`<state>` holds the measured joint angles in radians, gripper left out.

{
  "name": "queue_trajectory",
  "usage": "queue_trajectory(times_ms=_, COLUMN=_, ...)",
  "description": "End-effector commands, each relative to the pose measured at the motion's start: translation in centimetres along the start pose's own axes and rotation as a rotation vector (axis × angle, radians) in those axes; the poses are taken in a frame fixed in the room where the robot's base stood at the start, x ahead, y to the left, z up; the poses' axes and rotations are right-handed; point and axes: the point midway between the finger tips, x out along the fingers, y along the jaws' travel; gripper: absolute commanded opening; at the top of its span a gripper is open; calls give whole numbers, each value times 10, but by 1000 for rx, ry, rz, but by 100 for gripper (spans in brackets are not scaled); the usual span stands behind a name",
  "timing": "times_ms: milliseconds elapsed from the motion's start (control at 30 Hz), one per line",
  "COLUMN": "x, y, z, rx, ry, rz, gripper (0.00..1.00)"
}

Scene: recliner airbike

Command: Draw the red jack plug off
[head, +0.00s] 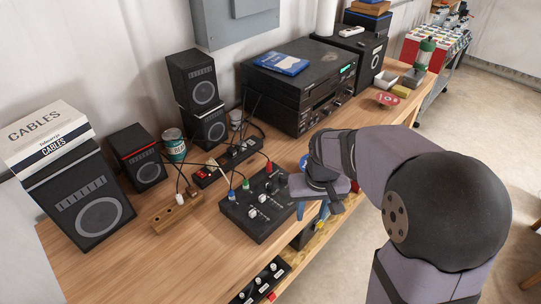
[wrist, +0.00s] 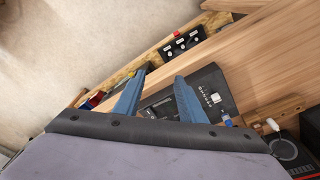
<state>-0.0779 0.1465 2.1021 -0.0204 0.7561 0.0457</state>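The red jack plug (head: 268,167) stands upright at the back edge of a black mixer (head: 285,211), with a dark cable at it. A blue plug (head: 246,184) and a green plug (head: 232,195) stand along the same edge. My gripper (head: 311,214) is at the mixer's right side, to the right of and nearer than the red plug. Its two blue fingers are apart with nothing between them. In the wrist view my gripper (wrist: 164,74) points past the mixer (wrist: 204,84); the blue plug (wrist: 226,120) shows there, but I cannot make out the red plug.
A wooden block with holes (head: 160,221) and a white plug (head: 179,199) lie left of the mixer. A power strip (head: 238,156), a can (head: 174,146) and speakers (head: 98,215) stand behind and left. A stereo stack (head: 290,100) is behind. The front left tabletop is clear.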

Motion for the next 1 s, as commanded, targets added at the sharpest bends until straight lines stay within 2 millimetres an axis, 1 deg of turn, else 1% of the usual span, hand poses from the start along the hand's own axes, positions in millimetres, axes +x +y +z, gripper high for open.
queue_trajectory(times_ms=33, x=6, y=-6, z=-25, rx=-10, ry=21, rz=0, gripper=37)
queue_trajectory(times_ms=200, x=13, y=-30, z=-104, rx=-32, ry=102, rz=-5, gripper=37)
queue_trajectory(times_ms=300, x=18, y=-45, z=-143, rx=-41, ry=146, rz=-10, gripper=37)
queue_trajectory(times_ms=400, x=22, y=-60, z=-174, rx=-50, ry=186, rz=-15, gripper=37)
queue_trajectory(times_ms=500, x=24, y=-72, z=-197, rx=-56, ry=217, rz=-20, gripper=37)
queue_trajectory(times_ms=600, x=26, y=-80, z=-212, rx=-59, ry=237, rz=-24, gripper=37)
queue_trajectory(times_ms=700, x=27, y=-84, z=-220, rx=-61, ry=249, rz=-26, gripper=37)
queue_trajectory(times_ms=1000, x=29, y=-87, z=-225, rx=-62, ry=255, rz=-27, gripper=37)
